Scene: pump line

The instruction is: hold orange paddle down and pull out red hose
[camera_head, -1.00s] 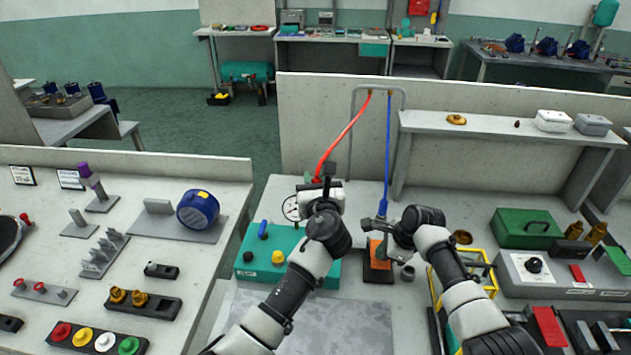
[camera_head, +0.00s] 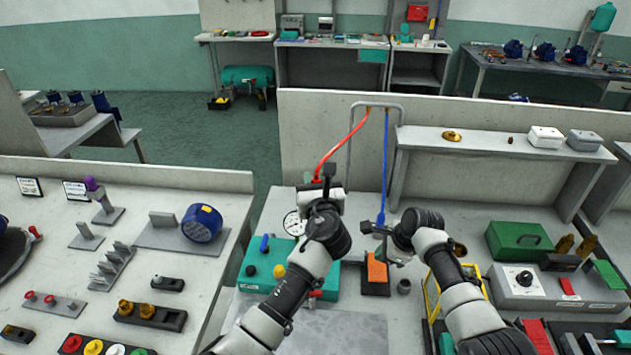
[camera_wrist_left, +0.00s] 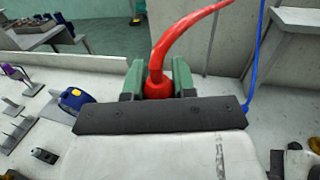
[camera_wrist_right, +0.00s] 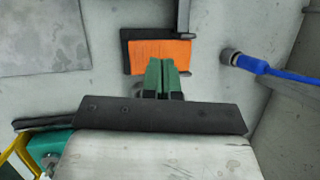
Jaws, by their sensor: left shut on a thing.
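The red hose (camera_head: 342,146) curves down from the grey pipe frame to my left gripper (camera_head: 324,188). In the left wrist view, the gripper's green fingers (camera_wrist_left: 158,82) are shut around the hose's red end collar (camera_wrist_left: 157,88). The collar's underside is hidden. The orange paddle (camera_head: 376,271) lies on a dark base right of the teal box, and also shows in the right wrist view (camera_wrist_right: 160,55). My right gripper (camera_head: 379,230) is over the paddle's near edge in its wrist view, green fingers (camera_wrist_right: 164,76) together and empty. I cannot tell whether they touch the paddle.
A blue hose (camera_head: 385,165) hangs beside the paddle; its metal end (camera_wrist_right: 232,57) is close to my right gripper. The teal box (camera_head: 262,262) with knobs and a gauge (camera_head: 293,223) stands at left. A yellow frame (camera_head: 433,300) and green case (camera_head: 519,240) are at right.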

